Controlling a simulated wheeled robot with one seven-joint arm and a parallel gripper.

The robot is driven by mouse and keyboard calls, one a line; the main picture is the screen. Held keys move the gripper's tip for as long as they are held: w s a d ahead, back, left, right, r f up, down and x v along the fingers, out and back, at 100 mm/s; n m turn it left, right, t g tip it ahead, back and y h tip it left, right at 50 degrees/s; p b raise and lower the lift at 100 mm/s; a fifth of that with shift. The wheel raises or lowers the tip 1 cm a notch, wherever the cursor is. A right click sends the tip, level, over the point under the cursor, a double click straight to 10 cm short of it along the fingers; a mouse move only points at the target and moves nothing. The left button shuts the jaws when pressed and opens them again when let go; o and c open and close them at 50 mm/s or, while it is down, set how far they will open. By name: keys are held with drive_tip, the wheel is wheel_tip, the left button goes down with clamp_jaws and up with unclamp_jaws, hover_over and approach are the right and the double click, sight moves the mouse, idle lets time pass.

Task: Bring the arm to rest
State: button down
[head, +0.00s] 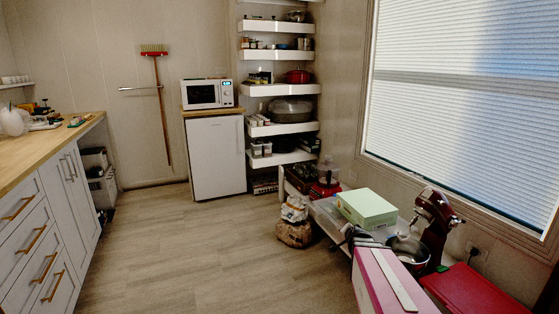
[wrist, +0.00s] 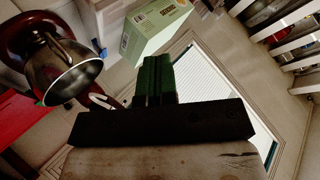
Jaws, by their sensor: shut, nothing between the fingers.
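My gripper (wrist: 157,62) shows in the wrist view, with its dark green fingers together and nothing between them. It points toward a light green box (wrist: 150,28), which looks apart from the fingertips. The metal mixer bowl (wrist: 62,72) is to the left of the fingers in that view.
Bags (head: 294,222) stand on the floor. The middle floor (head: 205,250) is clear.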

drive_tip(key=s+a+f+n+g, duration=0.1)
drive_tip(key=s+a+n+g, duration=0.2)
drive_tip(key=s, duration=0.4)
drive_tip(key=s+a+f+n+g, duration=0.1)
drive_tip(key=s+a+n+g, duration=0.2)
drive_tip(key=s+a+g, duration=0.1)
drive_tip(key=s+a+f+n+g+y, duration=0.1)
drive_tip(key=s+a+n+g, duration=0.2)
drive_tip(key=s, duration=0.6)
drive_tip(key=shift+s+a+n+g, duration=0.3)
drive_tip(key=shift+a+n+g, duration=0.1)
drive_tip(key=shift+a+g, duration=0.4)
